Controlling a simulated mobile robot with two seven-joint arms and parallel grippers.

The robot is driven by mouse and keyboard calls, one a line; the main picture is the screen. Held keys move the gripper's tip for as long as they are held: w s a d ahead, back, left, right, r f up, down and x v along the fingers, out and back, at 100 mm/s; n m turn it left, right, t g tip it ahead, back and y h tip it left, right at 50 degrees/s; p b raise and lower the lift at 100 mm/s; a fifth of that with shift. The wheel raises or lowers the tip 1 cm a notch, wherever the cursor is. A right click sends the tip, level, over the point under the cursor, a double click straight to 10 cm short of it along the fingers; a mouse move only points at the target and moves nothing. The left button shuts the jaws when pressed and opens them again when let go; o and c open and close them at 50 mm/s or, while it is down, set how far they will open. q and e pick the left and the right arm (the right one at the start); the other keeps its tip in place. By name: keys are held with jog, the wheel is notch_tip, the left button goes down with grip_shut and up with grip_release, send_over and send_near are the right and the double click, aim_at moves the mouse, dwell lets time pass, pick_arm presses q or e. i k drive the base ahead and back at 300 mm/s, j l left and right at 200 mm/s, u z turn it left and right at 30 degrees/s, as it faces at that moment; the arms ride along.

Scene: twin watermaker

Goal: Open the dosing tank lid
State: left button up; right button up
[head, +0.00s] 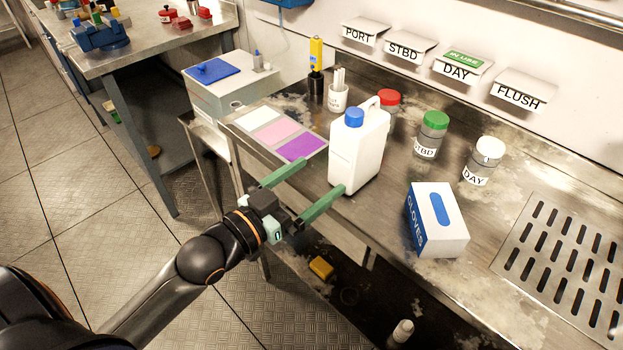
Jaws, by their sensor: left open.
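The dosing tank appears to be the pale grey box (228,97) at the upper left of the bench, left of the color card. Its blue lid (214,69) lies flat and closed on the top, with a small knob on it. My left gripper (322,176) has two green fingers spread wide and empty. It is at the bench's front edge, right of and nearer than the tank, well apart from the lid. The white jug (357,155) with a blue cap stands just beyond the fingertips; I cannot tell whether they touch it. My right gripper is not in view.
A card with white, pink and purple panels (268,133) lies between tank and jug. A yellow meter (316,57) and a white cup (338,98) stand behind. Jars with red (388,97), green (435,120) and white (490,149) lids and a glove box (438,222) are to the right.

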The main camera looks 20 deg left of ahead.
aim_at(208, 73)
jog(key=u, duration=1.4)
